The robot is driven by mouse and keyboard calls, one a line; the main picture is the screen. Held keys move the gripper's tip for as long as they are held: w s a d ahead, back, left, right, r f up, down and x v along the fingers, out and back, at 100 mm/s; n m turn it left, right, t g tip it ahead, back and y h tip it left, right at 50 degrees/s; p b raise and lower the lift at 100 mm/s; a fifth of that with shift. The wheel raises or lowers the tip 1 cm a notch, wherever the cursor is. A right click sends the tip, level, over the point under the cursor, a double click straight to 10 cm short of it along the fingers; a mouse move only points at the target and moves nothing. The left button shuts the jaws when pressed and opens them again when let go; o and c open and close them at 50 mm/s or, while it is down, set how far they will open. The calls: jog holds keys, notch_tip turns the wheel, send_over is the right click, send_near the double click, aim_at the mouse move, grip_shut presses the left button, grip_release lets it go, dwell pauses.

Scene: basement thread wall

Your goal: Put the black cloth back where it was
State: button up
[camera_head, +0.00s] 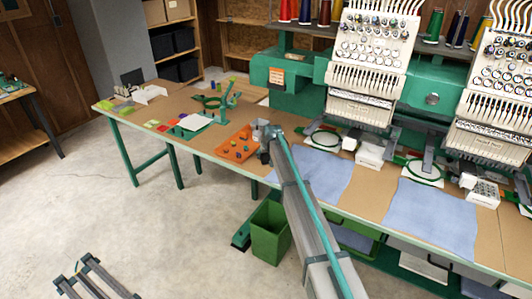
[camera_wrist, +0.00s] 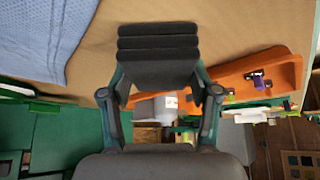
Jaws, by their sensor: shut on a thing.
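The black cloth (camera_wrist: 158,45) is folded in a few thick layers and fills the space at the fingertips in the wrist view. My gripper (camera_wrist: 159,82) has a finger on each side of it and is shut on it. In the head view my gripper (camera_head: 268,134) is over the worktable, just right of the orange tray. The cloth cannot be made out clearly in the head view, and I cannot tell there whether it touches the table.
The orange tray (camera_head: 238,146) holds small coloured items. A light blue cloth (camera_head: 316,182) lies to the right, before the embroidery machine (camera_head: 365,60). A green bin (camera_head: 270,235) stands on the floor below. Left of the tray are a white sheet (camera_head: 196,122) and a green stand (camera_head: 228,98).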

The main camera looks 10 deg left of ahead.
jog(key=shift+f, duration=0.1)
jog(key=shift+f, duration=0.15)
jog(key=o, duration=1.1)
jog(key=shift+r, duration=0.25)
jog(key=b+v, duration=0.3)
jog(key=v, duration=0.9)
